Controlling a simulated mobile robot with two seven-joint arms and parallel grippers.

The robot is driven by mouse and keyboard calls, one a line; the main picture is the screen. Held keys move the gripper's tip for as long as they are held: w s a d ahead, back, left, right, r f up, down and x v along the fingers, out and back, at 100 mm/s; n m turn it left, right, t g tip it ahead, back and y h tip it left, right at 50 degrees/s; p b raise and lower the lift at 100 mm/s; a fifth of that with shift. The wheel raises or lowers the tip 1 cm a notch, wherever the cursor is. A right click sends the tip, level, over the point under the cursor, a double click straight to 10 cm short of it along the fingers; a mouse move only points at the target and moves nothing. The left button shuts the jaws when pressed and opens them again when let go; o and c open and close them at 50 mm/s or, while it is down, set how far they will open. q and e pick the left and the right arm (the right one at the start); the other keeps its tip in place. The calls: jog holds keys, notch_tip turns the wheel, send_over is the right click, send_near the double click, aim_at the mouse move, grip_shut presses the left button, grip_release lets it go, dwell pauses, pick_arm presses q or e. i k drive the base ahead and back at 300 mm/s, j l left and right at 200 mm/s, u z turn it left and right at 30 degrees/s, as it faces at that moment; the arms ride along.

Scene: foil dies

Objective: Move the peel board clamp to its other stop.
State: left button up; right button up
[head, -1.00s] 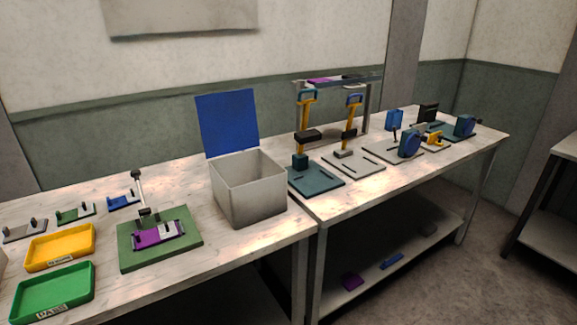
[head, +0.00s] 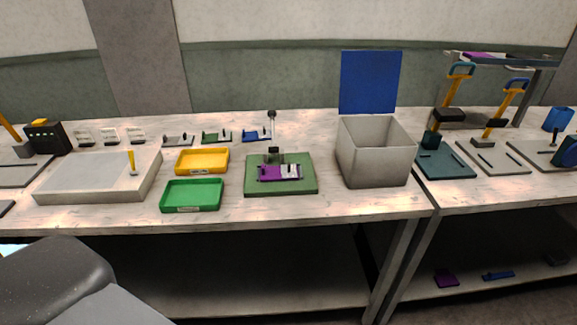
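Neither gripper shows in the head view; only a dark grey part of my own body fills the lower left corner. No board is labelled as the peel board, so I cannot tell for certain which it is. A pale grey slab (head: 92,180) lies on the left of the bench, with a small upright yellow handle (head: 131,163) near its right end. Stops cannot be made out on either board.
A yellow tray (head: 202,161) and a green tray (head: 193,195) lie between the two boards. A grey bin (head: 373,165) with a raised blue lid (head: 370,82) stands right of the green board. A second table at right carries several lever presses (head: 452,108). The bench's front strip is clear.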

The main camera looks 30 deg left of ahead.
aim_at(273, 149)
jog(key=i+j+u, duration=0.2)
jog(key=i+u, duration=0.15)
jog(key=i+j+u, duration=0.1)
jog(key=i+u, duration=0.6)
jog(key=i, duration=0.2)
jog(key=k+j, duration=0.1)
jog(key=j, duration=0.15)
jog(key=k+j, duration=0.1)
jog(key=j+z, duration=0.05)
jog(key=j, duration=0.05)
